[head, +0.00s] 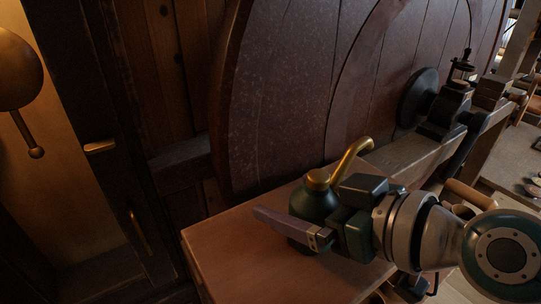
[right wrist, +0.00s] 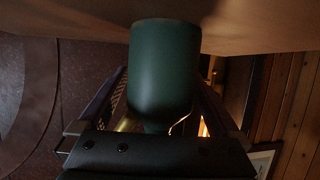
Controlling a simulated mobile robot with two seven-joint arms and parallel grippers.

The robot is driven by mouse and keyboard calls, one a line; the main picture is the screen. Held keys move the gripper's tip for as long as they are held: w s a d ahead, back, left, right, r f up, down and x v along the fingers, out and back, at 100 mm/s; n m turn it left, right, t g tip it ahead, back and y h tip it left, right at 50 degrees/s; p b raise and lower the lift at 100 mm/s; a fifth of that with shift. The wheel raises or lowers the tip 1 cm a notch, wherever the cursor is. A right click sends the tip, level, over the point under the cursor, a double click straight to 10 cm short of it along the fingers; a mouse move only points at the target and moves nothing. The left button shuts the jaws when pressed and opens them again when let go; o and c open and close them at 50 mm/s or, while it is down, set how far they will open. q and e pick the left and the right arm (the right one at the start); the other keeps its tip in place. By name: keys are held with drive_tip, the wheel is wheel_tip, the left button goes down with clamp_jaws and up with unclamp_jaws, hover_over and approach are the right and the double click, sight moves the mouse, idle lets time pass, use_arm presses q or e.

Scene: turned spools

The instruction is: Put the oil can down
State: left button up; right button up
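The oil can (head: 314,202) has a dark green body, a brass cap and a curved brass spout. It is upright over the near end of the wooden bench (head: 232,240). My right gripper (head: 290,222) reaches in from the right, with one finger across the front of the can. My left gripper is not in view.
A large dark wooden wheel (head: 285,100) stands right behind the bench. A dark round machine part (head: 418,98) sits farther along the bench at right. The bench top left of the can is clear, up to its left edge.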

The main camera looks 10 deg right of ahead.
clamp_jaws()
idle(0.6)
